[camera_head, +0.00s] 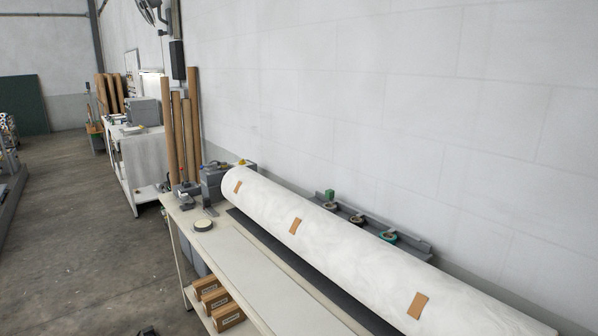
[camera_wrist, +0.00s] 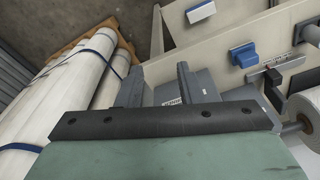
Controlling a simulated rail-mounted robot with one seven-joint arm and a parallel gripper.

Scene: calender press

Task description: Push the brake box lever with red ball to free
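My gripper (camera_wrist: 158,78) shows in the wrist view as two dark grey fingers standing apart. It is open, and nothing is held between them. In the head view a grey box (camera_head: 211,180) stands at the far end of the big white roll (camera_head: 330,240). My gripper is not in the head view.
White strapped rolls (camera_wrist: 75,85) lie left in the wrist view. A blue-fronted fitting (camera_wrist: 243,55) sits on a pale panel at right. Open floor (camera_head: 90,240) lies left.

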